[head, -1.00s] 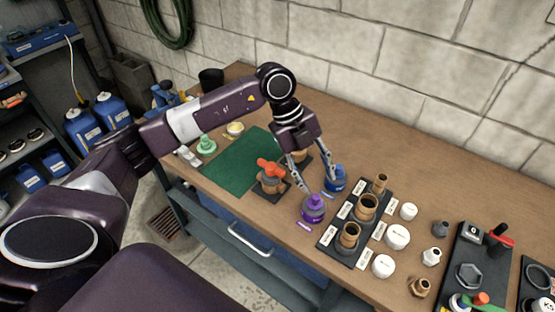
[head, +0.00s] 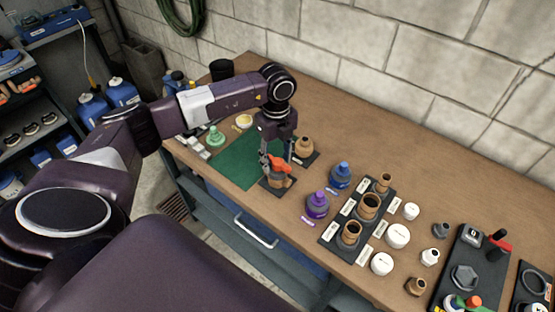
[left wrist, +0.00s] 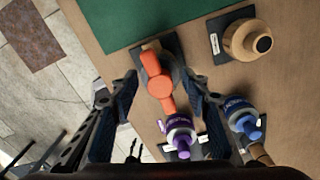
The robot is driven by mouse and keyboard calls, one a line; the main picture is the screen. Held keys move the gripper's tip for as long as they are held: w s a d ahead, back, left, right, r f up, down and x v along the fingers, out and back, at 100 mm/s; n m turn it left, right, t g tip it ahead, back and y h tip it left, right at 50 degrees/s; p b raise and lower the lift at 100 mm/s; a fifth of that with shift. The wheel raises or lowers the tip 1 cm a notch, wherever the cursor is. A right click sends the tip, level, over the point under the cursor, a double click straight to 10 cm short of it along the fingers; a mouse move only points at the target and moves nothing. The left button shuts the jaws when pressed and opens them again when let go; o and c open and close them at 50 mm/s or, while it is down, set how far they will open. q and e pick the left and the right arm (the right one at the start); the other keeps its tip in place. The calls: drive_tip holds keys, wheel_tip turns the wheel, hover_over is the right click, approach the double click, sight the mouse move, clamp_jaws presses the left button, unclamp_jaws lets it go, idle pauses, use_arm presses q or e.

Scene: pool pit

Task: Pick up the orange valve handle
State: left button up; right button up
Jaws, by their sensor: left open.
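The orange valve handle (head: 279,163) sits on top of a brass-brown valve body (head: 277,181) on a small black base, at the front right corner of a green mat. My left gripper (head: 276,156) is right above it, pointing down. In the left wrist view the orange handle (left wrist: 158,82) lies between the two spread fingers (left wrist: 160,92), with a gap on each side. The left gripper is open and holds nothing. My right gripper is not in view.
A second brass fitting (head: 304,147) stands just behind. Purple (head: 317,205) and blue (head: 341,175) handled valves stand to the right. A black board of brass fittings (head: 342,228) and several white caps lie further right. The green mat (head: 236,164) has bare room.

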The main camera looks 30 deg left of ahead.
use_arm(q)
drive_tip(key=shift+c, duration=0.5)
drive_tip(key=c, duration=0.9)
